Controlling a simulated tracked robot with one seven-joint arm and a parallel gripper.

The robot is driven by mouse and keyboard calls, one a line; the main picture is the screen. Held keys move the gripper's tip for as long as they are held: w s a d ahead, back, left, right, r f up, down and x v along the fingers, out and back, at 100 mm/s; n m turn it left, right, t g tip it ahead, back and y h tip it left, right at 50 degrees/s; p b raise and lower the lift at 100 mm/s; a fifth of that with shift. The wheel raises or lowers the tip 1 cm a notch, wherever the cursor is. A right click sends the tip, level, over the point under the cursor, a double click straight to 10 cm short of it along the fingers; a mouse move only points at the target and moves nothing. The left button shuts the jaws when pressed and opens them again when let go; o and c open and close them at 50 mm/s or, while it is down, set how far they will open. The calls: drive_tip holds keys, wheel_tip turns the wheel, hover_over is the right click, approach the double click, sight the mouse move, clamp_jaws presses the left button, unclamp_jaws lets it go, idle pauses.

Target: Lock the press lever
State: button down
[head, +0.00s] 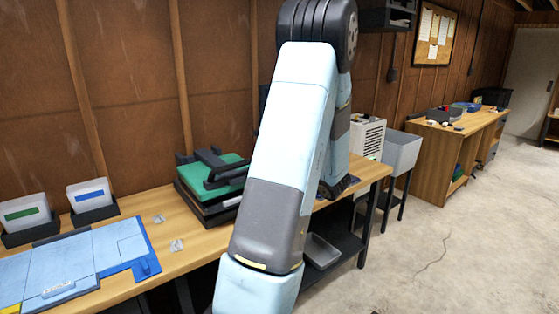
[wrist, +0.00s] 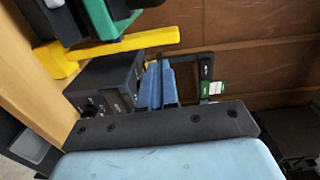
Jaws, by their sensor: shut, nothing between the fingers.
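A green and black press (head: 215,182) sits on the bench left of my arm in the head view. A black bar like a lever (head: 212,160) lies across its top, slightly tilted. My arm hides the press's right side. A green and black part (wrist: 100,18), apparently of the press, shows at the top left of the wrist view. My gripper (head: 340,190) appears as a dark end low behind my arm, over the bench right of the press and apart from it. It is shut and empty. Its fingers do not show in the wrist view.
In the wrist view, a yellow bar (wrist: 120,45), a black box (wrist: 103,82) and blue items (wrist: 168,85) stand nearby. A blue board (head: 75,262) and two bins (head: 90,200) lie left on the bench. A grey basin (head: 402,150) stands right; floor there is clear.

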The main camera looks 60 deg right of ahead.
drive_tip(key=shift+v, duration=2.1)
drive_tip(key=shift+f, duration=0.1)
